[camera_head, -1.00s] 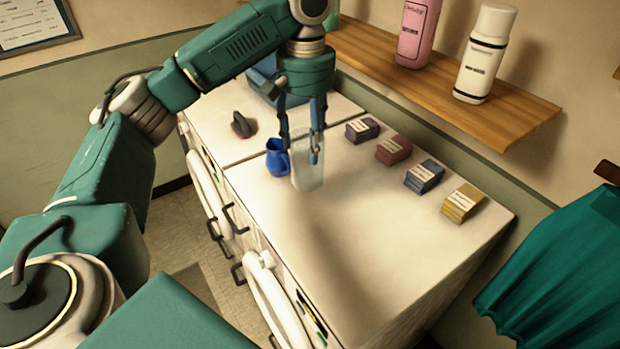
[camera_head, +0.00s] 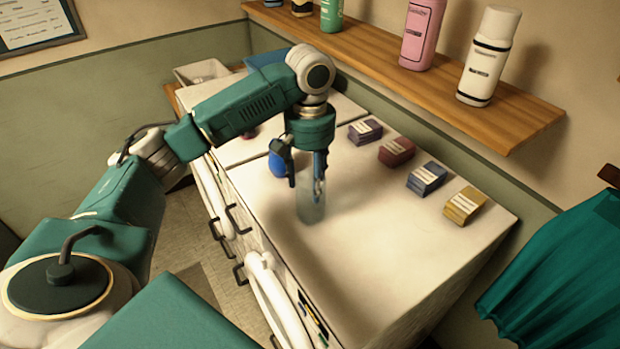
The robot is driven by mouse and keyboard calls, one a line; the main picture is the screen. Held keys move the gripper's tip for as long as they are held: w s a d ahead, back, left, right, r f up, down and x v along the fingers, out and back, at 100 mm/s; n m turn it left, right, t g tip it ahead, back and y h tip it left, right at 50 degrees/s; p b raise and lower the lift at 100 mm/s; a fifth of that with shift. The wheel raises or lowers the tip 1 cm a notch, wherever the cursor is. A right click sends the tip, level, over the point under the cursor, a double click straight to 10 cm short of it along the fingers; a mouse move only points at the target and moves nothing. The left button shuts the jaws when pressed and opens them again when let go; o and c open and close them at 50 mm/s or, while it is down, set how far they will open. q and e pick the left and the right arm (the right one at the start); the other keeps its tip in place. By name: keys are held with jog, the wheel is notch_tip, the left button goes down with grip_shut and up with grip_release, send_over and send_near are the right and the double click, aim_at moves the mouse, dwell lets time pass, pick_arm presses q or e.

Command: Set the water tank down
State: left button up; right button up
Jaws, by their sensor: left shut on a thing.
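The water tank (camera_head: 311,207) is a pale, see-through upright container in the middle of the view. My left gripper (camera_head: 306,183) comes down from above and is shut on its upper part. The tank's lower end is over the white counter top (camera_head: 390,250), near its left-hand side; I cannot tell whether its base touches the surface. My right gripper is not in view.
A blue jug (camera_head: 276,164) stands just behind the gripper, partly hidden by it. Stacks of purple, red, blue and yellow boxes (camera_head: 426,178) line the back of the counter. A wooden shelf (camera_head: 430,80) with bottles is above. The front right of the counter is clear.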

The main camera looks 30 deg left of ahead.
pick_arm(q)
jog(key=shift+f, duration=0.15)
jog(key=o, duration=1.6)
notch_tip(320, 180, up, 12)
jog(key=shift+r, duration=0.15)
